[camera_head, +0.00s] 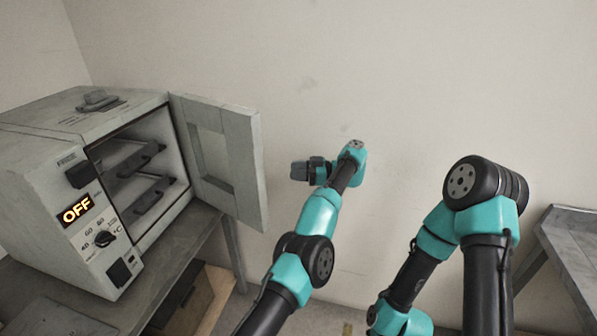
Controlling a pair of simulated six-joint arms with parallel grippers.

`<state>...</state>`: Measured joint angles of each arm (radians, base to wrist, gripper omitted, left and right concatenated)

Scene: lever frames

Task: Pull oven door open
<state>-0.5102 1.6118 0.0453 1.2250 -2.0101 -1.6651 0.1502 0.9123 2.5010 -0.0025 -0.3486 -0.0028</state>
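The oven (45,205) is a light grey box at the left on a table. Its display reads OFF. The oven door (247,165), a grey panel with a rectangular window, stands swung wide open on the right side of the oven mouth, showing the dark racks (142,160) inside. My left gripper (298,171) is to the right of the door, in front of the wall, and appears apart from it. It is small and seen from an angle that hides its finger gap. My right arm bends down at the lower right; its gripper is out of view.
The oven's table (190,235) has a wooden box (205,300) below it. Another grey table (575,245) stands at the right edge. A plain wall (400,70) is behind. The space between the door and the right table holds only my arms.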

